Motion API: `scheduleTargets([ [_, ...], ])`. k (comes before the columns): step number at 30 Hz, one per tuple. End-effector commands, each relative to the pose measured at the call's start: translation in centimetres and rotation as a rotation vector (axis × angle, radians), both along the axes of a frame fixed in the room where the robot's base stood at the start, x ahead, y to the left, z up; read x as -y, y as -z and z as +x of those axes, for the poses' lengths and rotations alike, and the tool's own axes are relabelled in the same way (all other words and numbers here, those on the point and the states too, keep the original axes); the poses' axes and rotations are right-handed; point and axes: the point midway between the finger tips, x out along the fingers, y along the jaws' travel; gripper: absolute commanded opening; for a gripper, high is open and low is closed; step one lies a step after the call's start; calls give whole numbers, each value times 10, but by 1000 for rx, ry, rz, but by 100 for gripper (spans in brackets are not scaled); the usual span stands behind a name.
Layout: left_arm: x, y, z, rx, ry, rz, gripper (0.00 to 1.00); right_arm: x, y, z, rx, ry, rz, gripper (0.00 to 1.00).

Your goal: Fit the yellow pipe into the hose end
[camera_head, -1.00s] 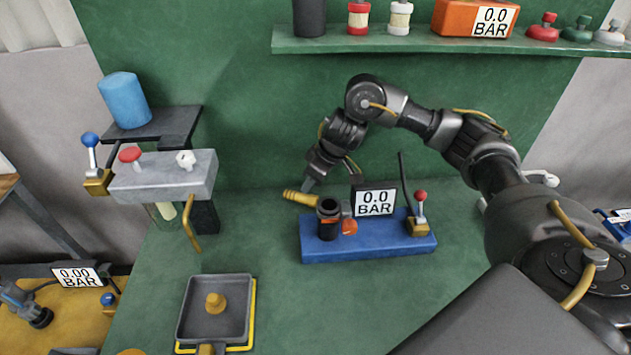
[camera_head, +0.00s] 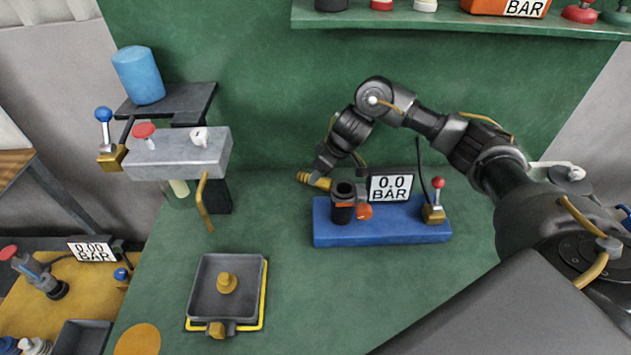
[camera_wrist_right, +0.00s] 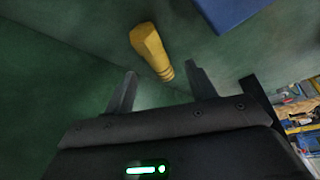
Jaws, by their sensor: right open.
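A short yellow pipe piece (camera_head: 314,181) with ridges at one end lies on the green bench, just left of the blue base (camera_head: 390,234). In the right wrist view the yellow piece (camera_wrist_right: 148,44) has its ridged end between the fingertips of my right gripper (camera_wrist_right: 160,72), with gaps on both sides. That gripper (camera_head: 321,172) is open and close to the piece. A bent yellow pipe (camera_head: 205,203) hangs from the grey block (camera_head: 178,153) at the left. I cannot tell which part is the hose end. My left gripper is not in view.
The blue base carries a black cup (camera_head: 343,205), a pressure display (camera_head: 391,186) and a red-knobbed lever (camera_head: 436,198). A dark tray (camera_head: 203,297) sits front left. A shelf (camera_head: 400,20) runs along the back wall. Bench is clear between tray and base.

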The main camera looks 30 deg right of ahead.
Motion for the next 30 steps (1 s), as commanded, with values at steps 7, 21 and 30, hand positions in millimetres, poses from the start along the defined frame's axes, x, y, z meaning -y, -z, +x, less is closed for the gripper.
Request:
scheduleTargets([
  [7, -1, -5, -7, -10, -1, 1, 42, -6, 33, 15, -4, 1, -1, 56],
  [21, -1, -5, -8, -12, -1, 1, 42, -7, 42, 19, -1, -1, -1, 42],
  [30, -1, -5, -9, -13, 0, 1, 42, -7, 42, 19, -1, -1, -1, 2],
])
